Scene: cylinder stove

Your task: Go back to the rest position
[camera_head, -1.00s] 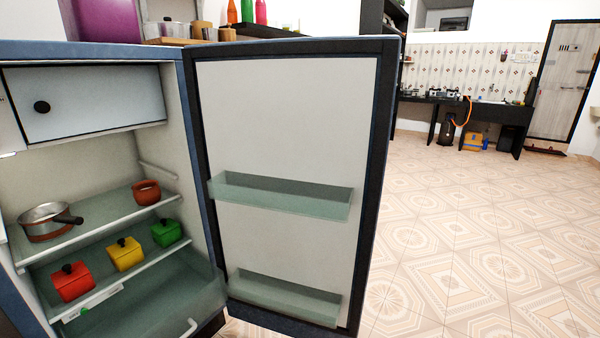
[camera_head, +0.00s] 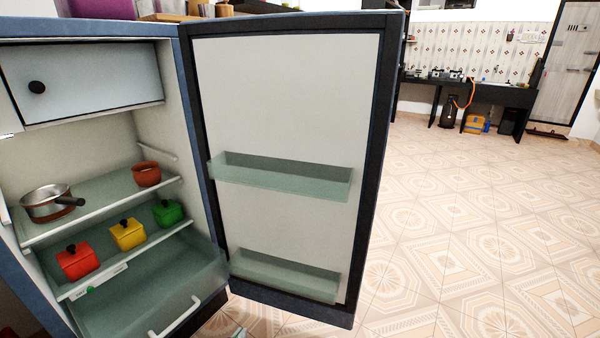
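Neither of my grippers can be made out in the head view. An open fridge (camera_head: 92,29) fills the left side, its door (camera_head: 285,100) swung wide to the right. On the upper glass shelf stand a metal saucepan (camera_head: 45,200) with a dark handle and a small brown clay pot (camera_head: 146,175). On the shelf below stand a red pot (camera_head: 77,262), a yellow pot (camera_head: 127,235) and a green pot (camera_head: 167,213), each with a lid.
The fridge door has two empty bins, an upper one (camera_head: 280,180) and a lower one (camera_head: 283,279). A drawer (camera_head: 150,290) with a white handle is at the fridge bottom. Open tiled floor (camera_head: 470,225) lies to the right. A black counter (camera_head: 490,93) with a stove is far back.

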